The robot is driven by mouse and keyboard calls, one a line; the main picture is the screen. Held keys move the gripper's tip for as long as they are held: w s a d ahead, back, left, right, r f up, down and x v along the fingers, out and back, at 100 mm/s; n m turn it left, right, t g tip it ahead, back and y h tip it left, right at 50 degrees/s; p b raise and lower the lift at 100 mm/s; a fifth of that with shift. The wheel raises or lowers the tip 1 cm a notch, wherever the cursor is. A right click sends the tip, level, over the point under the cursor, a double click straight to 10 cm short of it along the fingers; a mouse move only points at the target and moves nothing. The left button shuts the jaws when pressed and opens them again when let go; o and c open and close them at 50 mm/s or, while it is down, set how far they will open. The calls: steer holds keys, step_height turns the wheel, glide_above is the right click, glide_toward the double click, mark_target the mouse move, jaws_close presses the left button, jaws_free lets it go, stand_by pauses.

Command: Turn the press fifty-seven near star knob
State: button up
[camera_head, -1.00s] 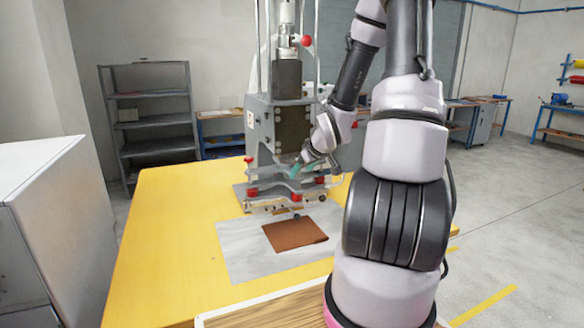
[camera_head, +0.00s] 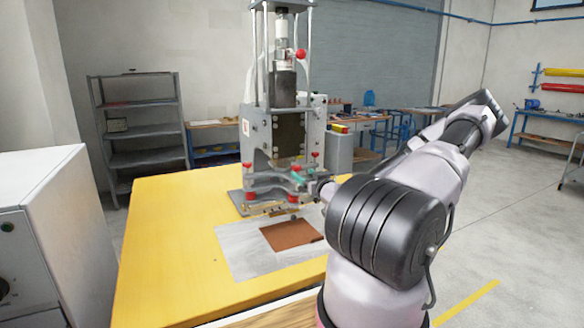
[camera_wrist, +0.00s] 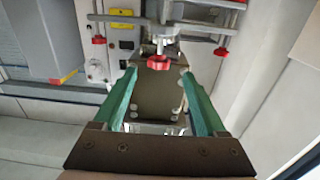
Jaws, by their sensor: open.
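The grey press (camera_head: 290,130) stands at the far end of the yellow table, with several red star knobs around its lower plates, such as one at its left (camera_head: 247,166). My gripper (camera_head: 302,178), with green fingers, is at the press's lower front in the head view. In the wrist view my gripper (camera_wrist: 158,76) is open, its two fingers spread. A red star knob (camera_wrist: 158,62) shows between and just beyond the fingertips; contact cannot be told. Other red knobs show at left (camera_wrist: 99,39) and right (camera_wrist: 220,52). My forearm hides part of the press's right side in the head view.
A brown sheet (camera_head: 290,234) lies on a grey mat (camera_head: 240,250) in front of the press. The yellow table (camera_head: 165,250) is clear at left. A white cabinet (camera_head: 60,220) stands at left, and grey shelves (camera_head: 140,130) stand behind.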

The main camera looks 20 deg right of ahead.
steer(key=w, duration=1)
steer(key=shift+w, duration=0.4)
steer(key=shift+c, duration=0.3)
jaws_close()
